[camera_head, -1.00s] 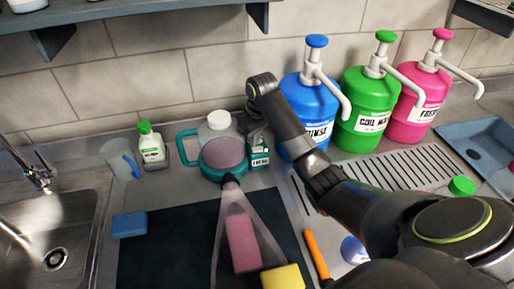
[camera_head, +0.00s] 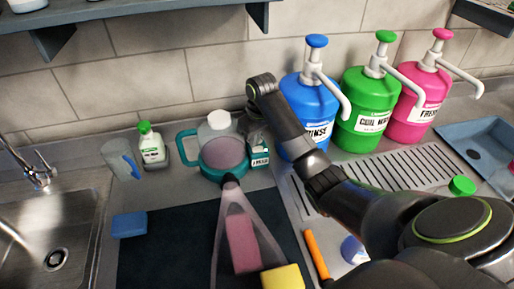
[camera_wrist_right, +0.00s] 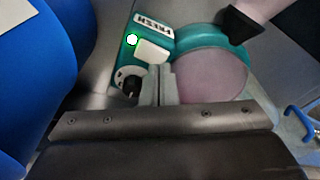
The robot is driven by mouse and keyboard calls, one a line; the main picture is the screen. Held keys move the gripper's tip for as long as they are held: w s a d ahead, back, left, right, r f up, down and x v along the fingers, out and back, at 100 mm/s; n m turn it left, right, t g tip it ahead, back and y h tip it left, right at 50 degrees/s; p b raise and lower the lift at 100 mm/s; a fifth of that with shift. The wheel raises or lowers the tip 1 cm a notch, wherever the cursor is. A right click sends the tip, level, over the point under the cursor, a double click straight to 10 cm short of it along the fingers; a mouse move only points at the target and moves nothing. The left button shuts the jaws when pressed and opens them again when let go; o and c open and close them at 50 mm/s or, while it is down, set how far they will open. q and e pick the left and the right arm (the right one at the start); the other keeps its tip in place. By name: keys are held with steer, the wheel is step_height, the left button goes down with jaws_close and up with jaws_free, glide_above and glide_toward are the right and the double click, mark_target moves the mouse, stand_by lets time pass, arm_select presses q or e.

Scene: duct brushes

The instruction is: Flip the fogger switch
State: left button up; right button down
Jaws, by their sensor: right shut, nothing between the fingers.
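The fogger (camera_head: 222,157) is a teal machine with a clear tank of pinkish liquid and a white cap. Its black nozzle points to the front, and a pale pink cone of mist comes from it. Its control box (camera_head: 260,160) is on its right side. In the right wrist view the box (camera_wrist_right: 150,30) shows a label, a lit green lamp, a white switch (camera_wrist_right: 152,51) and a round dial (camera_wrist_right: 128,79). My right gripper (camera_wrist_right: 157,92) is shut and empty, its tips close beside the switch and dial; contact is unclear. My left gripper is out of view.
Blue (camera_head: 308,110), green (camera_head: 365,112) and pink (camera_head: 421,100) pump jugs stand behind my right arm. A small white bottle (camera_head: 152,148) and a clear cup (camera_head: 121,160) stand left of the fogger. A dark mat (camera_head: 165,255) holds several sponges or blocks. A sink is at left.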

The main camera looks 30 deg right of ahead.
mark_target(255, 149)
steer(key=shift+s+f, duration=0.15)
steer(key=shift+f, duration=0.8)
stand_by(0.4)
steer(key=shift+r+p, duration=0.75)
steer(key=shift+p, duration=0.15)
step_height(255, 149, up, 6)
steer(key=p, duration=0.7)
steer(key=shift+f, duration=0.25)
